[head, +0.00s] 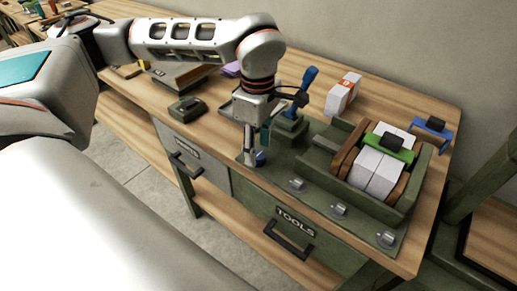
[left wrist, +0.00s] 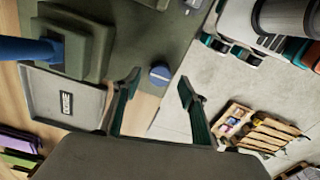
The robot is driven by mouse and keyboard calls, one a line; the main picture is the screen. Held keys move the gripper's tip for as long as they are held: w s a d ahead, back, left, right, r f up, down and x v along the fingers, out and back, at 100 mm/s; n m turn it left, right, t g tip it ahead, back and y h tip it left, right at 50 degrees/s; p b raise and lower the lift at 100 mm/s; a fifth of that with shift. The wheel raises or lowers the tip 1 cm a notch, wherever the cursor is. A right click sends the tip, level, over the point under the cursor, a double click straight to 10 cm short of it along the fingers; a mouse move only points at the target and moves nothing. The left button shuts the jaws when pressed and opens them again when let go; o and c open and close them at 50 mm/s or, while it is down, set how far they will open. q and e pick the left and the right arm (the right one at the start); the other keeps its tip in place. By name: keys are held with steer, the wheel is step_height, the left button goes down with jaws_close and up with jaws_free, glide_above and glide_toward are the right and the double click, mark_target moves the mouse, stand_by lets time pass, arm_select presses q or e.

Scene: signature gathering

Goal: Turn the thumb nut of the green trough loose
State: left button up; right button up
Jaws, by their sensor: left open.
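The green trough (head: 399,211) stands at the right end of the workbench and holds a stack of white paper blocks (head: 375,172) between brown boards. Several silver thumb nuts (head: 338,210) sit along the front edge of its green base. A blue round knob with a slot (head: 260,157) sits at the left end of that base; it also shows in the left wrist view (left wrist: 160,75). My left gripper (head: 253,152) points down over this knob. Its fingers are open, one on each side of the knob, with gaps showing. Contact cannot be told. My right gripper is out of view.
A green block with a blue lever (head: 305,85) stands just behind my left gripper. A grey tray (left wrist: 62,95) lies beside it. A white box (head: 343,92) and a blue clamp (head: 432,127) lie farther back. Drawers with black handles (head: 292,240) are below the bench edge.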

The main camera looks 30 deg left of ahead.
arm_select(q)
steer(key=shift+f, duration=0.7)
steer(key=c, duration=1.1)
